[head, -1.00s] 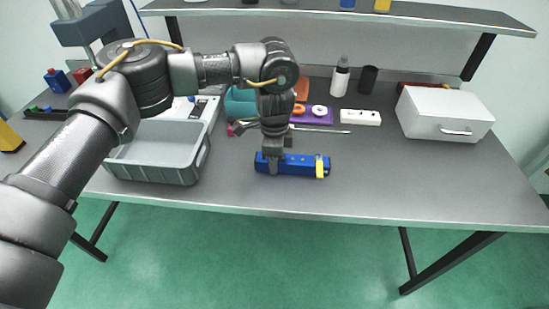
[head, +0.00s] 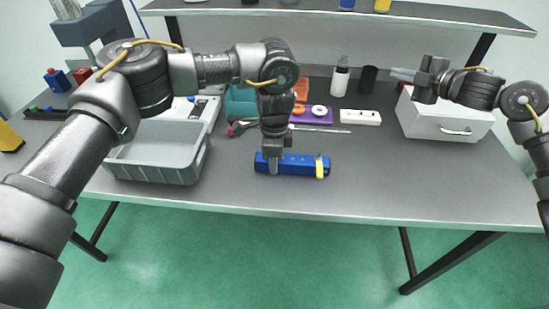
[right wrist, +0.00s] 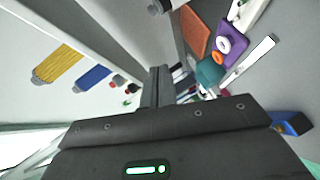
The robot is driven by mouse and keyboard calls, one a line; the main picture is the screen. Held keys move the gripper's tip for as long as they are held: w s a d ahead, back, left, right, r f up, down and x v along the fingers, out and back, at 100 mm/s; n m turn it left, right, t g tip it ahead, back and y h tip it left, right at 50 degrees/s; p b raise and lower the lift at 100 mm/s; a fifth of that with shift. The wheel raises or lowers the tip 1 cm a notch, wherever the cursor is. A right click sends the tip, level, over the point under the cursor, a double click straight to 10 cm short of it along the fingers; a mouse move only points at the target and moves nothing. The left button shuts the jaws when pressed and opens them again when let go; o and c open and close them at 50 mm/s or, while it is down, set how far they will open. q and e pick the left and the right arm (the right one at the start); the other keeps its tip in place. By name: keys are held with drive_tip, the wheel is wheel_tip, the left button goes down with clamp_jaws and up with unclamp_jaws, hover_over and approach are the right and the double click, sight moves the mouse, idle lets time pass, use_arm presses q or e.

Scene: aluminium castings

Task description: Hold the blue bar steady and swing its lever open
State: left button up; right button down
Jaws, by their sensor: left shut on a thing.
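The blue bar (head: 300,165) lies on the grey table near its front edge. Its yellow lever (head: 320,168) sits at the right end, across the bar's front side. My left gripper (head: 273,163) points down and is shut on the left part of the bar, its fingers hiding a little of it. My right gripper (head: 402,75) is raised in front of the white box, well to the right of the bar, its fingers pointing left. Its fingers look closed together with nothing between them, also in the right wrist view (right wrist: 157,85). There the bar (right wrist: 292,122) shows at the right edge.
A grey bin (head: 160,155) stands left of the bar. Behind the bar are a purple tray (head: 312,116), a white power strip (head: 360,117) and a bottle (head: 340,77). The white box (head: 440,118) is at the right. The table right of the bar is clear.

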drive_tip(key=s+a+n+g+y, duration=0.1)
drive_tip(key=s+a+n+g, duration=0.35)
drive_tip(key=a, duration=0.55)
drive_tip(key=s+a+n+g+y, duration=0.1)
drive_tip(key=s+a+n+g, duration=0.25)
drive_tip(key=s+a, duration=0.45)
drive_tip(key=s+a+f+n+g+h, duration=0.2)
drive_tip(key=s+a+f+g+h, duration=0.1)
drive_tip(key=s+a+g, duration=0.15)
drive_tip(key=s+d+f+n+h, duration=0.2)
drive_tip(key=s+d+n+h, duration=0.1)
drive_tip(key=s+d+h, duration=0.4)
drive_tip(key=w+a+r+n+h, duration=0.1)
drive_tip(key=a+n, duration=0.5)
drive_tip(key=a, duration=0.1)
drive_tip(key=shift+w+a+r+t+h, duration=0.2)
drive_tip(key=shift+t+h, duration=0.1)
drive_tip(key=shift+t, duration=0.05)
wheel_tip(320, 180, down, 6)
drive_tip(key=shift+f, duration=0.2)
drive_tip(key=shift+f, duration=0.1)
